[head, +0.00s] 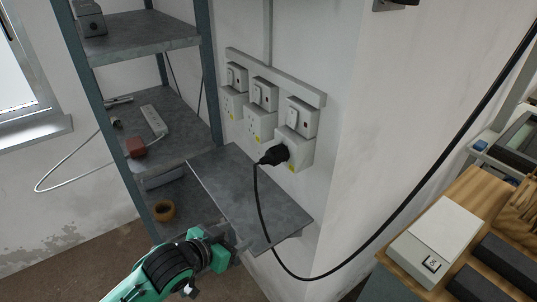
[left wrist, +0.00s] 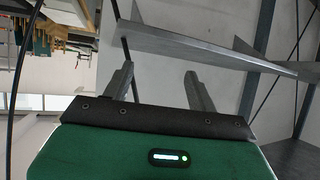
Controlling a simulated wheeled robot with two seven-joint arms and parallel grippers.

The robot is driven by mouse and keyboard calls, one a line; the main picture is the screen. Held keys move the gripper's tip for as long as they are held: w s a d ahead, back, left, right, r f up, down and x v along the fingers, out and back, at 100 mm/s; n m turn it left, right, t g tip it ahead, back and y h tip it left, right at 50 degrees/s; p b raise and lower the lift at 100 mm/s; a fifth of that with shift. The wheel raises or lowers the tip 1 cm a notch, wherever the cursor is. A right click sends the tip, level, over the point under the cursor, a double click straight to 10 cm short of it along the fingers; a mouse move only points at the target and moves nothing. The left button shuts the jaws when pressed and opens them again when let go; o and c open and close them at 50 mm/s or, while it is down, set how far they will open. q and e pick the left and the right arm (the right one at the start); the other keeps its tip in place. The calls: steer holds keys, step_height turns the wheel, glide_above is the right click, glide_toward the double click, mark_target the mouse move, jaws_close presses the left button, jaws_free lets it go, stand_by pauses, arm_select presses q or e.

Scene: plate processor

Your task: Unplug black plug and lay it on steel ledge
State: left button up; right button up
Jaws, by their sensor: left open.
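The black plug (head: 274,155) sits in the rightmost wall socket (head: 299,150), and its black cable hangs down in front of the ledge and loops up to the right. The steel ledge (head: 232,184) is a grey plate against the wall, below the sockets. It also shows in the left wrist view (left wrist: 200,45). My left gripper (head: 238,240) is at the ledge's near left edge, below and left of the plug. Its two fingers (left wrist: 160,85) are apart with nothing between them in the left wrist view. The plug does not show there. My right gripper is not in view.
A metal shelf rack (head: 150,45) stands left of the ledge, holding a white power strip (head: 154,120), a red block (head: 137,147) and a tape roll (head: 164,210). A wooden bench with a white switch box (head: 438,240) is at right. The ledge top is bare apart from the cable crossing it.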

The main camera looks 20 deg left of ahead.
arm_select(q)
steer(key=w+r+m+t+h, duration=0.2)
steer(key=w+r+h, duration=0.15)
steer(key=r, duration=0.45)
steer(key=m+h, duration=0.1)
steer(key=h, duration=0.2)
glide_toward(262, 161)
steer(key=w+d+f, duration=0.1)
steer(key=w+d, duration=0.1)
steer(key=w, duration=0.1)
steer(key=shift+s+d+r+t, duration=0.1)
steer(key=shift+d+r+t, duration=0.1)
steer(key=shift+t, duration=0.1)
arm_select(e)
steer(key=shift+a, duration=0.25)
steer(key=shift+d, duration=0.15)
arm_select(q)
steer(key=shift+w+d, duration=0.4)
steer(key=shift+w, duration=0.1)
steer(key=p+x, duration=0.2)
steer(key=x, duration=0.4)
steer(key=shift+w+d+r, duration=0.1)
steer(key=shift+w+d, duration=0.4)
steer(key=shift+w, duration=0.1)
steer(key=shift+w+d, duration=0.1)
steer(key=shift+w, duration=0.05)
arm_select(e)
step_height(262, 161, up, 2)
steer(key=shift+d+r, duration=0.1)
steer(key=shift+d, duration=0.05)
